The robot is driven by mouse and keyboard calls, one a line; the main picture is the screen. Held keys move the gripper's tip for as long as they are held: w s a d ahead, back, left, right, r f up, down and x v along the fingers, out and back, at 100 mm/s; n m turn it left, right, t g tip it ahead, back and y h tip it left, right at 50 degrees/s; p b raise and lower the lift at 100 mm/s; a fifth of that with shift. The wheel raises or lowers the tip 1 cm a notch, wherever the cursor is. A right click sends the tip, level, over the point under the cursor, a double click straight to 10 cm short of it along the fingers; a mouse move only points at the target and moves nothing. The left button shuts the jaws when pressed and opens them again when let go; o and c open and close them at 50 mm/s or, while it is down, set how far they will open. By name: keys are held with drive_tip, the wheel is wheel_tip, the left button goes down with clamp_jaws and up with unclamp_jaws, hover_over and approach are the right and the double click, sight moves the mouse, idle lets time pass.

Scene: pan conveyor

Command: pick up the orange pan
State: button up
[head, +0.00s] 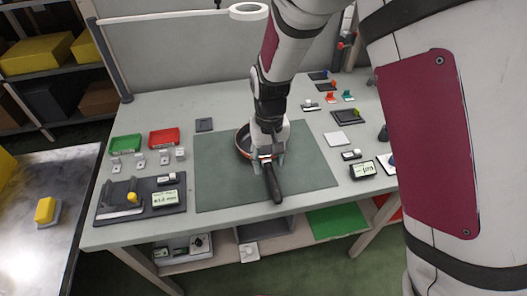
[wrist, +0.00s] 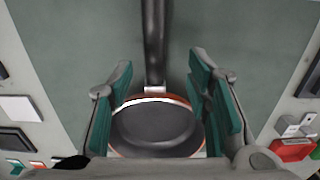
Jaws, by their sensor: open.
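The orange pan (wrist: 155,128) lies on the green mat (head: 215,182), with a dark inside, an orange rim and a black handle. In the head view its rim (head: 241,140) shows at the left of my wrist, and its handle (head: 273,184) points toward the near edge of the table. My gripper (wrist: 203,68) is open over the pan. In the wrist view its teal fingers stand on either side of the pan's near-handle rim, with the handle (wrist: 153,45) running up between them. My arm hides much of the pan in the head view; I cannot tell if the fingers touch it.
The mat around the pan is clear. Green (head: 126,145) and red (head: 164,138) bins, small blocks and a dark fixture (head: 112,208) stand at left. Small parts and a white square (head: 337,139) lie at right. A ring lamp (head: 249,11) hangs above the back.

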sight(271, 173)
drive_tip(key=f, duration=0.4)
drive_tip(key=shift+s+d+f, duration=0.1)
drive_tip(key=shift+d, duration=0.3)
drive_tip(key=shift+f, duration=0.5)
clamp_jaws()
